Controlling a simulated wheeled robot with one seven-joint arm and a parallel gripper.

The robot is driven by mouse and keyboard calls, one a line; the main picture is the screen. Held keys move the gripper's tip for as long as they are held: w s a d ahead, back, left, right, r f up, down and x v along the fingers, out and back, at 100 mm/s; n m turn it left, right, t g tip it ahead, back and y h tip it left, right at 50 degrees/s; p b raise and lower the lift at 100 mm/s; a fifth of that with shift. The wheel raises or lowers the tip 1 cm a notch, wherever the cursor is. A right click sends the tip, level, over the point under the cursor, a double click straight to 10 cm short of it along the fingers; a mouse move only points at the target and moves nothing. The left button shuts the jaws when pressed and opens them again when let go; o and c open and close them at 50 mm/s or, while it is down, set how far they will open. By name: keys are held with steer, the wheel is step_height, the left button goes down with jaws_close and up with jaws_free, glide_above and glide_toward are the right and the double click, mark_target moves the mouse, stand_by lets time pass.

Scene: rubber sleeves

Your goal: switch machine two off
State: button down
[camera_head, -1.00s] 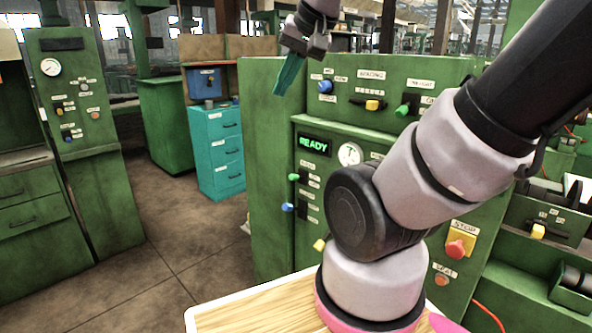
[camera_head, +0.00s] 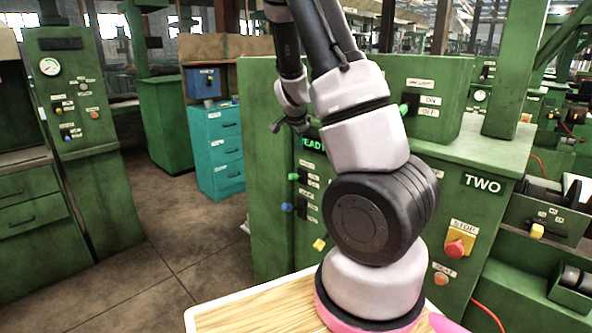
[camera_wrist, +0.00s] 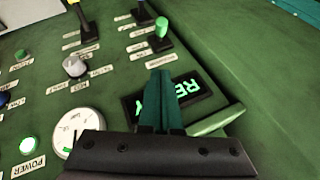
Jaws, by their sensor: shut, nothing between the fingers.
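Machine two is a green cabinet with a TWO sign (camera_head: 483,183) on its right. Its yellow-backed red STOP button (camera_head: 460,247) is low on the right front. Green (camera_head: 293,177), blue (camera_head: 286,207) and yellow (camera_head: 319,244) levers are on the left front. My gripper (camera_wrist: 162,75) is shut and empty, its teal fingers over the lit READY display (camera_wrist: 188,97) in the wrist view. I cannot tell if they touch it. A green-handled lever (camera_wrist: 161,27) is beyond the tips. The POWER lamp (camera_wrist: 28,146) glows green. My arm hides the head view's gauge and upper panel.
A round gauge (camera_wrist: 80,130) and a grey knob (camera_wrist: 74,66) are left of the fingers in the wrist view. Teal drawers (camera_head: 217,150) stand behind at left. The floor at left is clear.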

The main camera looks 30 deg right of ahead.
steer(key=shift+w+d+f, duration=0.15)
steer(key=shift+d, duration=0.1)
glide_above(296, 177)
steer(key=s, duration=0.1)
step_height(296, 177, down, 11)
steer(key=shift+w+a+f, duration=0.15)
steer(key=shift+f, duration=0.2)
stand_by(0.4)
